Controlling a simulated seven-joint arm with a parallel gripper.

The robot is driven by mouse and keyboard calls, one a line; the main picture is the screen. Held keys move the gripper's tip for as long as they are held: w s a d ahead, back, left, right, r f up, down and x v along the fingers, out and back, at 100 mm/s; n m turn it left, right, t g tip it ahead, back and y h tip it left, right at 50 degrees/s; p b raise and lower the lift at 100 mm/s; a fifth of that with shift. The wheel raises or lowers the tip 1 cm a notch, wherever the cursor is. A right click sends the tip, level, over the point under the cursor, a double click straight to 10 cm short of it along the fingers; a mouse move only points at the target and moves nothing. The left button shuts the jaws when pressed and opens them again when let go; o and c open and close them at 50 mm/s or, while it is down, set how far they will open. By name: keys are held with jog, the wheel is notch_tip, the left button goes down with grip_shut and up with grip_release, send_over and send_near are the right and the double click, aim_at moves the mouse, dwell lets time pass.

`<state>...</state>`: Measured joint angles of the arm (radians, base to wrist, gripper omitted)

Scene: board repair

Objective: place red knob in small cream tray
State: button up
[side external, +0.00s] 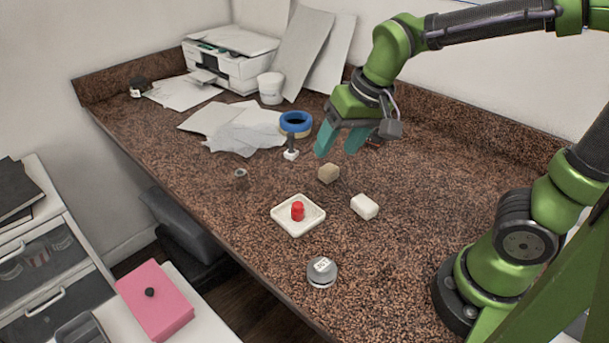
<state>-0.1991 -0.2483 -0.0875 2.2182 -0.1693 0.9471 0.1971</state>
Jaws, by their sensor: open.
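The red knob (297,211) sits upright inside the small cream tray (284,222), near its middle. The tray lies flat on the brown speckled counter. My gripper (339,146) is open and empty, with its teal fingers pointing down. It hangs above the counter, behind and to the right of the tray, clear of the knob. Nothing hides the knob or the tray.
Near the tray are a tan block (328,173), a white block (364,207), a grey round object with a label (322,272) and a small metal piece (240,174). A blue tape roll (295,124), papers (240,130) and a printer (230,58) stand behind.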

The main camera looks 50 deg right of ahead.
jog(key=s+d+r+t, duration=0.1)
jog(key=s+r+t, duration=0.2)
jog(key=s, duration=0.5)
jog(key=shift+d+y, duration=0.2)
jog(key=shift+y, duration=0.1)
